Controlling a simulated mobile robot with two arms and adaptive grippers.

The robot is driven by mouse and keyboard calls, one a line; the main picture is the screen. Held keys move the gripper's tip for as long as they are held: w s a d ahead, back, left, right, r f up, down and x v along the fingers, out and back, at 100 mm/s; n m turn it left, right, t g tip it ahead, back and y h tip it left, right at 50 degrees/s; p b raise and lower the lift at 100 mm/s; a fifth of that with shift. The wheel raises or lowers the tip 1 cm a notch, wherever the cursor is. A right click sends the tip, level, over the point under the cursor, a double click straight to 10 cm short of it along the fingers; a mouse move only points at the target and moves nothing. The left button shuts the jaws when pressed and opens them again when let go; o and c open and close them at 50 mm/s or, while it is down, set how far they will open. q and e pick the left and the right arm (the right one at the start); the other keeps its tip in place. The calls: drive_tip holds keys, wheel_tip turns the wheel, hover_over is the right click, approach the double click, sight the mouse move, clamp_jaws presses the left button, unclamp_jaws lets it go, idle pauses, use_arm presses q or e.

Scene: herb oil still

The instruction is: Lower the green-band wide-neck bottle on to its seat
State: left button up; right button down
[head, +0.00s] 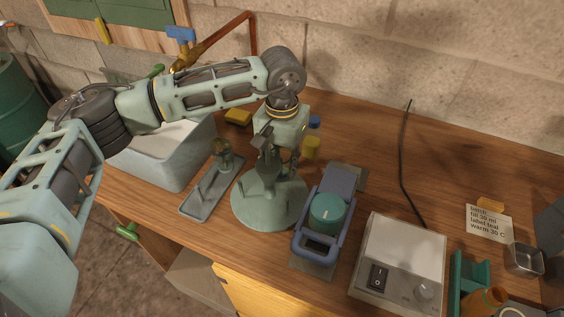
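My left gripper (266,168) points down from the wrist above a pale green round base (268,205) on the bench. Its dark fingers overlap the base's upper part, so I cannot tell whether they are open or hold anything. I cannot make out a green band on any bottle for certain. A small glass vessel with a dull olive top (221,153) stands at the far end of a narrow grey tray (197,204), left of my gripper and apart from it. Which seat belongs to the bottle is not clear. My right gripper is not in view.
A blue frame (300,240) around a teal round piece (328,212) stands right of the base. Beyond are a white switch box (405,250), a note card (489,223) and an orange-brown vessel (487,299). A grey basin (160,158) is at left. The back right bench is mostly clear.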

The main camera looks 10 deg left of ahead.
sight(282, 149)
use_arm(q)
drive_tip(key=o, duration=1.3)
drive_tip(key=shift+c, duration=0.2)
drive_tip(key=shift+r, duration=0.1)
drive_tip(key=shift+c, duration=0.4)
drive_tip(key=shift+r+p, duration=1.25)
drive_tip(key=shift+r, duration=2.15)
drive_tip(key=shift+r, duration=0.1)
